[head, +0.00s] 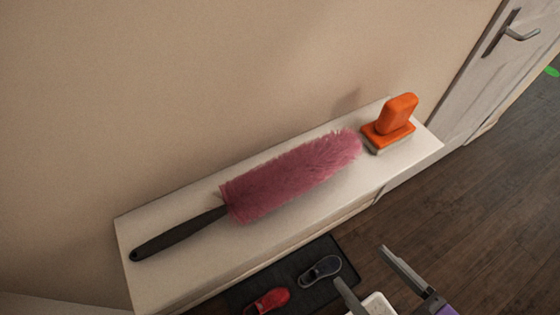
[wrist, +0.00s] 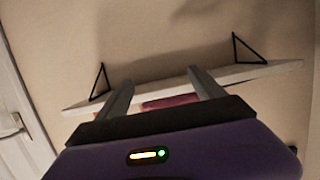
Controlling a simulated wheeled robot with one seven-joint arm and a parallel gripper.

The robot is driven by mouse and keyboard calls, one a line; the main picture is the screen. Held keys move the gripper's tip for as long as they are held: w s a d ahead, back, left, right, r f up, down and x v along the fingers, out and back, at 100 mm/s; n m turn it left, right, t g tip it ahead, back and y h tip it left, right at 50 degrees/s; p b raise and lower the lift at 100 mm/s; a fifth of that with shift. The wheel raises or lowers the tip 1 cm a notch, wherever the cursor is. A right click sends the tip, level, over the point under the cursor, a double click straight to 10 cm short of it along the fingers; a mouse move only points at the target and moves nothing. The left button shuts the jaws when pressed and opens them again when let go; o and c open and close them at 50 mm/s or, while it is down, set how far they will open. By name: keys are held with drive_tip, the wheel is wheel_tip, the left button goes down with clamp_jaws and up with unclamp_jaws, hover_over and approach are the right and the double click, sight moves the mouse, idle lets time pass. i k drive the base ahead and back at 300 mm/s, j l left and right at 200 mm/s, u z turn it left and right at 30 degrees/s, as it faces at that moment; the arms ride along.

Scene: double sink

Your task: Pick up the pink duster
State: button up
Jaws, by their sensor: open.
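The pink duster (head: 285,182) lies on a white shelf (head: 290,228) in the head view. Its fluffy pink head points right and its dark handle (head: 180,234) points to the lower left. My gripper (head: 361,265) is at the lower right of the head view, partly cut off by the frame. It is open and empty, apart from the duster. In the wrist view, a strip of the pink duster (wrist: 170,101) shows between the two open fingers (wrist: 161,78). The rest of the duster is hidden there by my gripper or the shelf.
An orange brush-like object (head: 396,124) stands on the shelf just beyond the duster's right end. A beige wall runs behind the shelf. A dark mat (head: 341,258) with a red shoe (head: 268,300) and a dark shoe (head: 321,270) lies below. A door (head: 485,80) is at the right.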

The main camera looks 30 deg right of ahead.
sight(259, 191)
drive_tip(key=u, duration=1.1)
drive_tip(key=k+l+u, duration=0.15)
drive_tip(key=u, duration=0.3)
drive_tip(key=k+l+u, duration=0.15)
drive_tip(key=u, duration=0.35)
drive_tip(key=k+l, duration=0.2)
drive_tip(key=k, duration=0.3)
drive_tip(key=k+l, duration=0.15)
drive_tip(key=k, duration=0.3)
